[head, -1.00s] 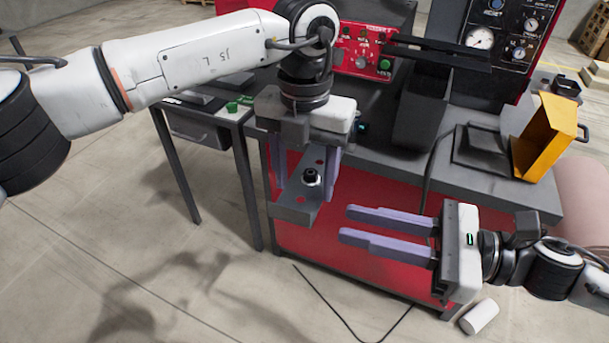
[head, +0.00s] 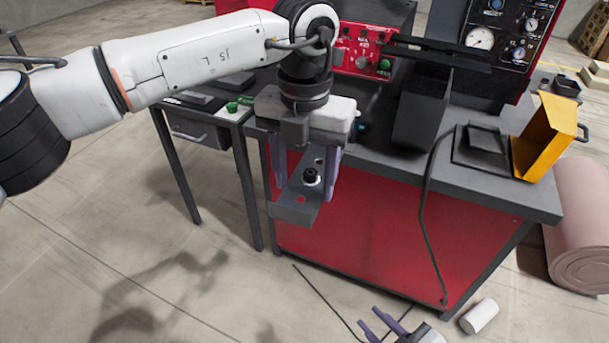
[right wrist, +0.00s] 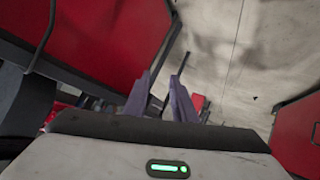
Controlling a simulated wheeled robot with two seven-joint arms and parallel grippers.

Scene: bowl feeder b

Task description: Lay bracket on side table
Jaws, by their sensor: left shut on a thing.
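My left gripper (head: 306,168) is shut on the grey metal bracket (head: 291,210). It holds the bracket in the air in front of the red workbench. A dark round fastener sits on the bracket's plate between the purple fingers. The side table (head: 239,113) is the narrow dark table left of the workbench; the left arm hides part of it. My right gripper (head: 382,322) is low at the bottom edge of the head view, over the floor. Its fingers stand apart with nothing between them, and they also show apart in the right wrist view (right wrist: 161,95).
The red workbench (head: 385,240) has a grey top with a dark bin (head: 420,120) and a tilted yellow bin (head: 545,137). A green part (head: 236,105) lies on the side table. A white cylinder (head: 479,316) and a pink roll (head: 583,225) are on the floor.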

